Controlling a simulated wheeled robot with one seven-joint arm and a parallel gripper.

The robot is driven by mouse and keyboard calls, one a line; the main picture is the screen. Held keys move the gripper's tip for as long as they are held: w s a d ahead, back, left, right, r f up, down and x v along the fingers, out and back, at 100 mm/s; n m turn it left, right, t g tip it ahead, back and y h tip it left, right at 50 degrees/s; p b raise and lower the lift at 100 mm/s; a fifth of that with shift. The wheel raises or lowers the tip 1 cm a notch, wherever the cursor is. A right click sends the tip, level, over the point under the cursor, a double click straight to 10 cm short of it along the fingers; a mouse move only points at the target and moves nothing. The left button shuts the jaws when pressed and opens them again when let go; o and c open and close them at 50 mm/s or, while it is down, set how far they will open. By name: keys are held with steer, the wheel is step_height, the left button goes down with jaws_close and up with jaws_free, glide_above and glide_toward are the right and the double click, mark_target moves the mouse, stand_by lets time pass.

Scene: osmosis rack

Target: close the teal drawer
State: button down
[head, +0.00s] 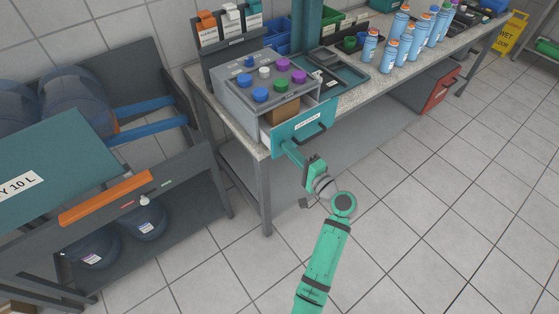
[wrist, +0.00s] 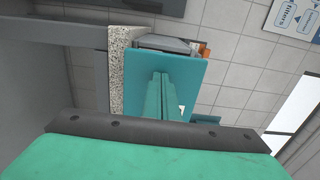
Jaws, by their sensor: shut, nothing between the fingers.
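The teal drawer (head: 290,137) sits in a grey cabinet (head: 235,97) on the bench and is pulled part way out. A brown block (head: 284,108) shows inside it. Its front has a white label and a dark handle. My gripper (head: 286,146) is shut and empty, its fingertips at the lower left part of the drawer front; I cannot tell if they touch it. In the wrist view the shut fingers (wrist: 161,80) point at the teal drawer front (wrist: 185,72), which fills the middle. The handle is mostly hidden there.
Coloured knobs sit on the cabinet top. A teal tray (head: 340,75) and several blue bottles (head: 388,50) stand on the bench (head: 375,76) to the right. A dark rack with large water bottles (head: 75,95) stands at left.

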steer(key=x, duration=0.8)
steer(key=shift+s, duration=0.1)
steer(key=shift+a+r, duration=0.1)
steer(key=shift+a, duration=0.05)
steer(key=shift+w+a+r, duration=0.1)
steer(key=shift+w+a, duration=0.05)
steer(key=shift+w, duration=0.05)
steer(key=shift+s+d, duration=0.3)
steer(key=shift+d, duration=0.05)
steer(key=v, duration=1.4)
